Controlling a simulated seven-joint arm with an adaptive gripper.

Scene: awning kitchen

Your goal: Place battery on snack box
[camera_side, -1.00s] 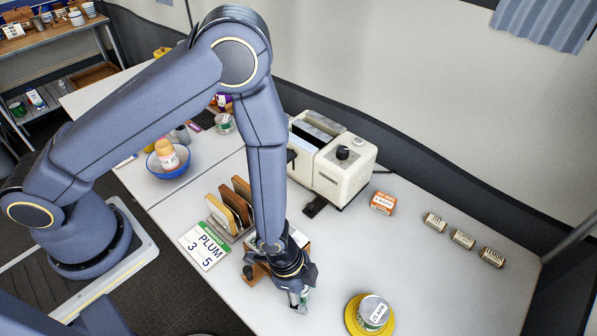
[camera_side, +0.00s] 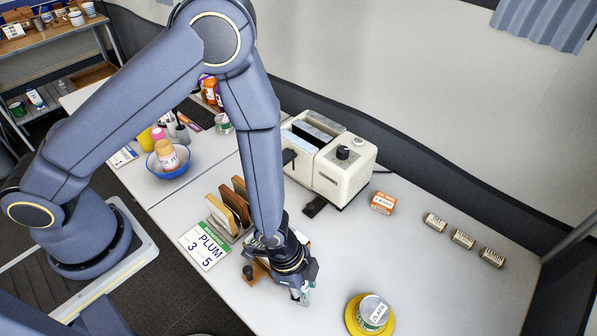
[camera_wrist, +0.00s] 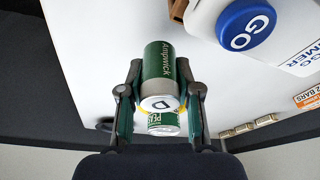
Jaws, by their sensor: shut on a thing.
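The battery (camera_wrist: 158,68) is a green cylinder with a grey band and a white end marked D. My gripper (camera_wrist: 160,80) is shut on its sides in the wrist view. In the side view my gripper (camera_side: 302,292) is over the front of the white table, left of the yellow plate, and mostly hides the battery. A small orange and white box (camera_side: 382,203), apparently the snack box, sits on the table right of the toaster. Its edge, reading "2 BARS" (camera_wrist: 307,97), shows at the right of the wrist view. The battery is apart from it.
A can (camera_side: 374,311) stands on a yellow plate (camera_side: 352,325) to my gripper's right. The cream toaster (camera_side: 345,170) is behind. Several small boxes (camera_side: 462,239) line the right side. A toast rack (camera_side: 228,212) and PLUM card (camera_side: 205,247) are left. Table between box and plate is clear.

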